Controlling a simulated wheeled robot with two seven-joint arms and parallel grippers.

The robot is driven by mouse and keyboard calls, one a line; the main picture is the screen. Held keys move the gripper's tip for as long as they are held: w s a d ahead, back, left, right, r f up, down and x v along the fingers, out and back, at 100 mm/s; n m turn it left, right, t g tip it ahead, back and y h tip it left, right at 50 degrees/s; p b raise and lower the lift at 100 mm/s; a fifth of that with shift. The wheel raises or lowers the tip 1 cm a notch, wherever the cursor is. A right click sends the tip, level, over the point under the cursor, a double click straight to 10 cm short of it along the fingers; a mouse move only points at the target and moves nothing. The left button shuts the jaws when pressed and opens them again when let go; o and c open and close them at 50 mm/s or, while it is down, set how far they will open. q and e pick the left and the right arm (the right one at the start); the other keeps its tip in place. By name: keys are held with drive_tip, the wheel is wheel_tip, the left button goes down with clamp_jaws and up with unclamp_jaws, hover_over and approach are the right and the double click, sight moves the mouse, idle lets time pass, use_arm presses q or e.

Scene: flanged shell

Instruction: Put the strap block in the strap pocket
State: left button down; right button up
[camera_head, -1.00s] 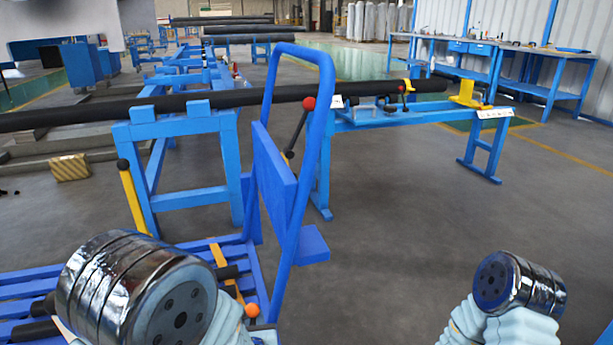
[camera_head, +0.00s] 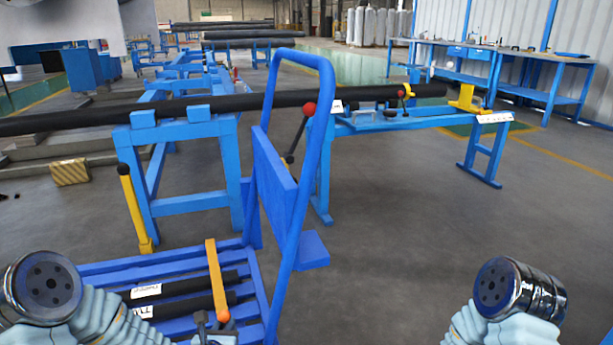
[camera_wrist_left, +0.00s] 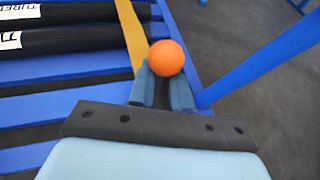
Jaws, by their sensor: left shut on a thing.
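A flat yellow strap (camera_head: 214,271) lies across two black bars (camera_head: 182,286) on the blue slatted cart. An orange ball (camera_head: 222,316) is at its near end. The ball shows large in the left wrist view (camera_wrist_left: 166,58). My left gripper (camera_head: 208,324) is low at the cart's near side; its fingers (camera_wrist_left: 164,88) are shut on the orange ball, which sits at their tips. I cannot pick out a separate strap block or the strap pocket. My right arm shows at the bottom right, but its gripper is out of view.
The cart's upright blue handle frame (camera_head: 318,150) stands just right of the strap. A red-knobbed lever (camera_head: 309,109) is behind it. Blue stands carry a long black bar (camera_head: 265,101) farther back. The floor at right is clear.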

use_arm(q)
drive_tip(key=shift+w+a+r, duration=0.1)
drive_tip(key=shift+a+r, duration=0.2)
drive_tip(key=shift+r, duration=0.05)
wheel_tip(320, 180, up, 10)
drive_tip(key=p, duration=1)
drive_tip(key=shift+d+r, duration=0.1)
drive_tip(key=shift+r, duration=0.1)
